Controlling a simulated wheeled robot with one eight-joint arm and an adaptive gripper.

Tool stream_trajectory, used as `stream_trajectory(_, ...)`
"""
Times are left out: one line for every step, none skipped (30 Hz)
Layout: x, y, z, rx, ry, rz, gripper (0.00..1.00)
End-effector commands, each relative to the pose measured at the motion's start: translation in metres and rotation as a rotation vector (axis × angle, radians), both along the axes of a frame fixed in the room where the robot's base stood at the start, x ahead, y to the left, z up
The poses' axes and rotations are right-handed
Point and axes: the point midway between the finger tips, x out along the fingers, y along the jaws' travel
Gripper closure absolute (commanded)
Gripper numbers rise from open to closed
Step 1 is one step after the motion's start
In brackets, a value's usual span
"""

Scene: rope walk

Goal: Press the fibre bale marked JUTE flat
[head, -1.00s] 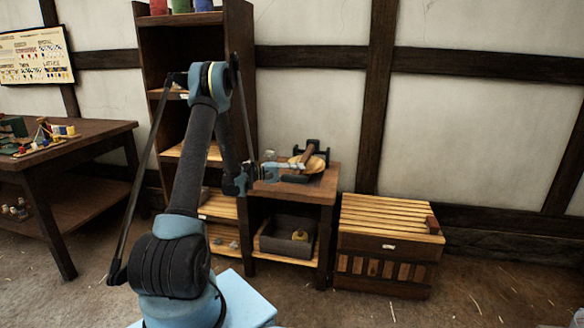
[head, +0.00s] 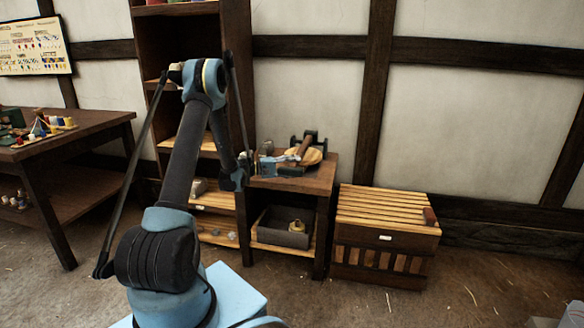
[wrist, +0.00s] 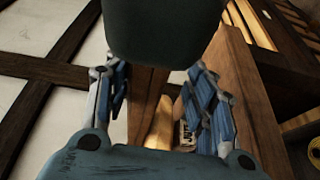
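My gripper (head: 264,165) is above the left part of the small wooden table (head: 323,182), left of a wooden handle-like piece (head: 302,149). In the wrist view my gripper (wrist: 156,95) has its two blue fingers well apart, with nothing clearly held between them. A tan piece (wrist: 160,124) shows beyond the fingers, with a pale label (wrist: 184,135) beside it. The label's dark letters look like the start of JUTE; the right finger hides the rest. On the table a round tan thing (head: 315,156) lies by a dark device (head: 309,140). I cannot tell which piece is the bale.
A slatted wooden chest (head: 385,238) stands right of the table. A grey box (head: 284,238) with a yellowish item sits on the table's lower shelf. A tall dark shelf unit (head: 241,80) stands behind the arm. The floor in front of the chest is clear.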

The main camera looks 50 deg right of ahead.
Motion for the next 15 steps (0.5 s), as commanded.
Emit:
stream_trajectory(-0.001, 0.000, 0.000, 0.000, 0.000, -0.001, 0.52)
stream_trajectory(-0.001, 0.000, 0.000, 0.000, 0.000, -0.002, 0.52)
stream_trajectory(-0.001, 0.000, 0.001, -0.001, 0.001, -0.002, 0.52)
stream_trajectory(-0.001, 0.000, 0.001, -0.001, 0.001, -0.002, 0.52)
stream_trajectory(-0.001, 0.001, 0.001, -0.001, 0.001, -0.002, 0.52)
stream_trajectory(-0.001, 0.001, 0.001, -0.001, 0.001, -0.002, 0.52)
stream_trajectory(0.000, 0.002, 0.001, -0.001, 0.001, -0.002, 0.52)
stream_trajectory(0.001, 0.003, 0.001, 0.000, 0.001, -0.002, 0.52)
stream_trajectory(0.003, 0.005, 0.001, -0.001, 0.002, -0.001, 0.52)
stream_trajectory(0.005, 0.007, 0.001, -0.001, 0.002, 0.000, 0.52)
stream_trajectory(0.008, 0.010, 0.001, -0.001, 0.002, 0.001, 0.52)
stream_trajectory(0.011, 0.014, 0.001, -0.001, 0.002, 0.001, 0.52)
stream_trajectory(0.014, 0.018, 0.001, -0.001, 0.002, 0.000, 0.52)
stream_trajectory(0.017, 0.022, 0.001, -0.001, 0.002, 0.001, 0.52)
stream_trajectory(0.023, 0.028, 0.001, -0.001, 0.002, 0.002, 0.52)
